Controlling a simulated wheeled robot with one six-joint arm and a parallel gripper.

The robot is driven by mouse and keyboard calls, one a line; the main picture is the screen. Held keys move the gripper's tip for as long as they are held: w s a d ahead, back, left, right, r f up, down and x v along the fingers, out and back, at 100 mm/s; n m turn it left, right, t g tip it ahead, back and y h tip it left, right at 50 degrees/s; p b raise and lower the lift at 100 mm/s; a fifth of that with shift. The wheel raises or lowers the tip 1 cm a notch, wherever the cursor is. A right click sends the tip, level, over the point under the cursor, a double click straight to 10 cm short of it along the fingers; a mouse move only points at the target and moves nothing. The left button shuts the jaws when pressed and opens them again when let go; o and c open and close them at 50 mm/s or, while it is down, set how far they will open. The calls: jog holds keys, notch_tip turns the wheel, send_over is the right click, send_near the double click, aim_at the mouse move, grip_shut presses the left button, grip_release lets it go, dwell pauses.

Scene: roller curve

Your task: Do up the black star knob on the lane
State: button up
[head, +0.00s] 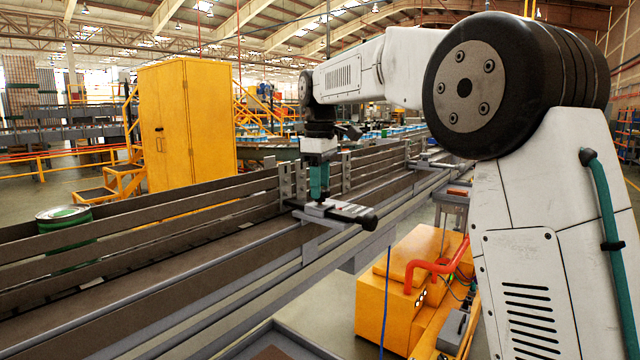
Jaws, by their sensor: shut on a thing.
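My gripper (319,190) points straight down with its teal fingers over a metal bracket (316,212) on the near rail of the lane (260,246). The fingers are shut, with their tips low at the top of the bracket, on what appears to be the black star knob. The knob is mostly hidden by the fingertips and too small to make out, so I cannot tell how tight it is. A dark bar with a black end piece (369,221) sticks out from the bracket toward the right.
Long guide rails (140,221) run along the lane. A green can (64,222) stands behind them at the left. An orange machine (390,300) with a red pipe stands below the lane's near side. A yellow cabinet (188,118) stands behind the lane.

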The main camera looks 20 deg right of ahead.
jog(key=m, duration=0.5)
jog(key=shift+r+m, duration=0.1)
jog(key=shift+m, duration=0.2)
jog(key=m, duration=1)
jog(key=shift+r+m, duration=0.1)
jog(key=shift+m, duration=0.3)
jog(key=m, duration=0.4)
jog(key=shift+m, duration=0.4)
jog(key=o, duration=1)
notch_tip(320, 180, up, 8)
jog(key=shift+f, duration=0.2)
jog(key=shift+s, duration=0.1)
